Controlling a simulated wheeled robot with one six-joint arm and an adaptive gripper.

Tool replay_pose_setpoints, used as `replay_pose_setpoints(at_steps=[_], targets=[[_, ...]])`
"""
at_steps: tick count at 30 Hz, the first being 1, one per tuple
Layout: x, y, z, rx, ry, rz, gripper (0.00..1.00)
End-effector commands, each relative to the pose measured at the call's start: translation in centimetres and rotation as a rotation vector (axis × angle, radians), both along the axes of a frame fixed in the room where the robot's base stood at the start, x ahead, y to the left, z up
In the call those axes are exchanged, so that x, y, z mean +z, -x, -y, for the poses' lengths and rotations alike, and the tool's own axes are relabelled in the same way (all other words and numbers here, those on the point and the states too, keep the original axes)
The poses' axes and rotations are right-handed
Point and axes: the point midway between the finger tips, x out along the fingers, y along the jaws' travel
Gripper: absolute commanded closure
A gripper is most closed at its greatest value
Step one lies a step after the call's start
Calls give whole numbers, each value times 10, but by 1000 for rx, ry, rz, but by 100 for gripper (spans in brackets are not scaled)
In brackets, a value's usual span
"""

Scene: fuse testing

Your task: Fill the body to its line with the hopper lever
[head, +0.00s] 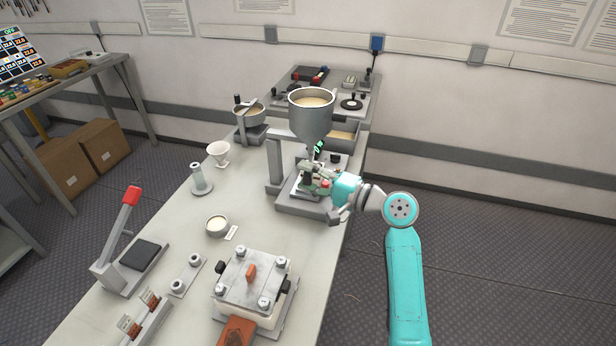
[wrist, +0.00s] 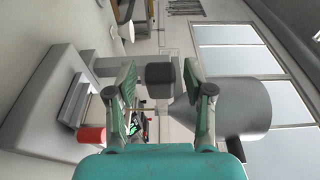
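The grey hopper (head: 311,118), full of pale powder, stands on its grey stand (head: 274,165) at the table's right edge; it also shows sideways in the wrist view (wrist: 235,105). My gripper (head: 314,180) is below the hopper, in front of the stand. In the wrist view its two fingers (wrist: 160,95) are apart. A dark grey block (wrist: 160,74), perhaps the lever's knob, shows between them with gaps on both sides. A red cylinder (wrist: 92,135) is low near the stand's base; I cannot tell if it is the body. The fill line is not visible.
A small bowl of powder (head: 216,225), a white funnel cup (head: 219,153) and a grey post (head: 200,178) stand left of the hopper. A red-handled press (head: 130,198) and a bolted metal block (head: 252,277) are nearer.

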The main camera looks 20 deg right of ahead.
Motion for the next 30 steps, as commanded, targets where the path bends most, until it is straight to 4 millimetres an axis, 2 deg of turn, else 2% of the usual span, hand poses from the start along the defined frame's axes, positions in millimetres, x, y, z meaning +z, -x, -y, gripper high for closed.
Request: replay_pose_setpoints(at_steps=[7,21,30], targets=[[0,8,8,-2,-1,1,48],[0,73,65,-4,0,0,48],[0,90,79,0,1,-1,48]])
